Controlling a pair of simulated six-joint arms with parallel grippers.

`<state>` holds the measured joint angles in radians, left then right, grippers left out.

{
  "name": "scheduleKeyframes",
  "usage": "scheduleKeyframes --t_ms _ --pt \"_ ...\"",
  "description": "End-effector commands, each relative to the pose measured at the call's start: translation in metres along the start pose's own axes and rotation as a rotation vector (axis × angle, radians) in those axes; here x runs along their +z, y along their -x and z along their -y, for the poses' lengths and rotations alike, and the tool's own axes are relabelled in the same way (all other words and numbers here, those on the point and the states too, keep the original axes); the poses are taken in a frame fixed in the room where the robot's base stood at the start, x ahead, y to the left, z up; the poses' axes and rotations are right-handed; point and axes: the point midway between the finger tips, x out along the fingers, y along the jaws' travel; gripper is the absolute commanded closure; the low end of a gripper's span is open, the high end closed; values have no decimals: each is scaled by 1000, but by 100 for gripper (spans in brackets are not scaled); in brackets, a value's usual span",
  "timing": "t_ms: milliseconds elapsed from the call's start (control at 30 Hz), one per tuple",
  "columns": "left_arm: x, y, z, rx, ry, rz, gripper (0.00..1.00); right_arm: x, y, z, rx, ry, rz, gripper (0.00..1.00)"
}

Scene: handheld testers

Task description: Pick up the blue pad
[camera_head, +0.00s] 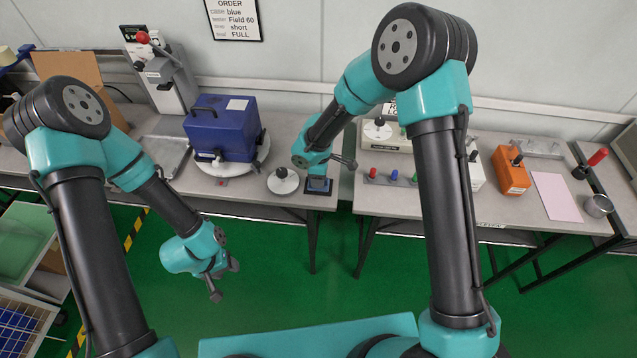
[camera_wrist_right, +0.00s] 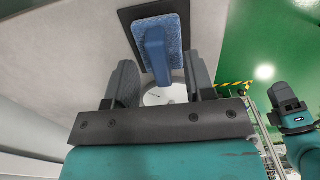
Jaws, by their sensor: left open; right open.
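The blue pad (camera_head: 318,184) lies on a dark base at the front right corner of the left bench. In the right wrist view the pad (camera_wrist_right: 174,33) has a textured blue face and a smooth blue raised grip. My right gripper (camera_head: 325,162) is just over it, open. In the right wrist view its two fingers stand apart on either side of the grip's near end, with a visible gap on each side; I cannot tell how deep the grip sits. My left gripper (camera_head: 224,281) hangs open and empty in front of the bench, over the green floor.
A round disc with a black knob (camera_head: 283,181) sits just left of the pad. A blue box (camera_head: 221,127) stands on a round plate farther left. The right bench (camera_head: 390,200) holds colored pegs (camera_head: 394,177), an orange block (camera_head: 511,172) and a pink sheet (camera_head: 556,197). A gap separates the benches.

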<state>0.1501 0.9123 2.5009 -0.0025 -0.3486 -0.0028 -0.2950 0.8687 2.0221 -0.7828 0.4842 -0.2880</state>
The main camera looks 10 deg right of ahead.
Motion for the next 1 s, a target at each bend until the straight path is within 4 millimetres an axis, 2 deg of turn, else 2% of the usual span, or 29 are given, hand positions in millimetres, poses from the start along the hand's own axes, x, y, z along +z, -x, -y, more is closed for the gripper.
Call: scheduleKeyframes --t_ms 33,167,633,1000 --pt "0 0 0 0 0 0 50 0 -8 1 -3 0 2 51" --pt "0 0 0 0 0 0 50 0 -16 0 -1 -1 0 51" --pt "0 0 0 0 0 0 50 0 -16 0 0 0 -1 51" --pt "0 0 0 0 0 0 50 0 -16 0 0 0 0 86"
